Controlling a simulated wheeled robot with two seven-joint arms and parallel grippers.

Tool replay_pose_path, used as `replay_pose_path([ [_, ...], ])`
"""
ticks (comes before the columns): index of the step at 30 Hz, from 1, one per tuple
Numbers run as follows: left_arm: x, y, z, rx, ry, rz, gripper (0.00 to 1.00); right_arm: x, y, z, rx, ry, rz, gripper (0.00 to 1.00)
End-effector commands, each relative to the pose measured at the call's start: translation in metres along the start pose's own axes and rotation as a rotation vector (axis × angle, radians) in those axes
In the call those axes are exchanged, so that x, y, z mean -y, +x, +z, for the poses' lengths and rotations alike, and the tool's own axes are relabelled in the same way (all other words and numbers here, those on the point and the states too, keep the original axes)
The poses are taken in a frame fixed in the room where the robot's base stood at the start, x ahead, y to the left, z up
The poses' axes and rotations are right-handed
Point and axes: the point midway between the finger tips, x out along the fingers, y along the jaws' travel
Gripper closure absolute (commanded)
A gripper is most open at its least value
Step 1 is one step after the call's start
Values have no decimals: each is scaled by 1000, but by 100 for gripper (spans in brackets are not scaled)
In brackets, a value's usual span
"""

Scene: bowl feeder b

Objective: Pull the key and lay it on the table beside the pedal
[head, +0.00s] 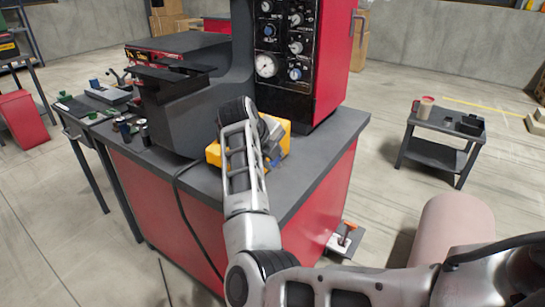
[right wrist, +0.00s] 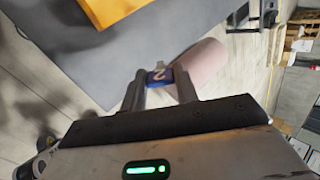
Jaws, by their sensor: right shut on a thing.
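The yellow housing that looks like the pedal (head: 213,153) sits on the grey table top (head: 318,150), partly hidden behind my right arm. Its yellow edge also shows at the top of the right wrist view (right wrist: 108,10). My right gripper (head: 272,150) is over the table, close beside the yellow housing. In the right wrist view its fingers (right wrist: 161,88) are shut on a small blue piece with white marking, apparently the key (right wrist: 157,76). Most of the key is hidden by the fingers. I cannot tell whether it touches the table. My left gripper is not in view.
A black cable (head: 188,215) hangs down the table's front. Small items lie on the side table (head: 80,108) at left. A small cart (head: 437,153) stands at right.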

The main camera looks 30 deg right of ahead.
Motion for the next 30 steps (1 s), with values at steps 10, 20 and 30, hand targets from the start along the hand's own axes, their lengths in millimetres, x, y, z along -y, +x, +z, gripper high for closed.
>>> replay_pose_path([
  [10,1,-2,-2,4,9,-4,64,-1,-4,1,5,0,3,100],
  [20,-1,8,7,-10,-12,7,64,-21,25,-3,6,1,2,100],
  [30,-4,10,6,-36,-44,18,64,-36,47,-6,6,0,1,100],
])
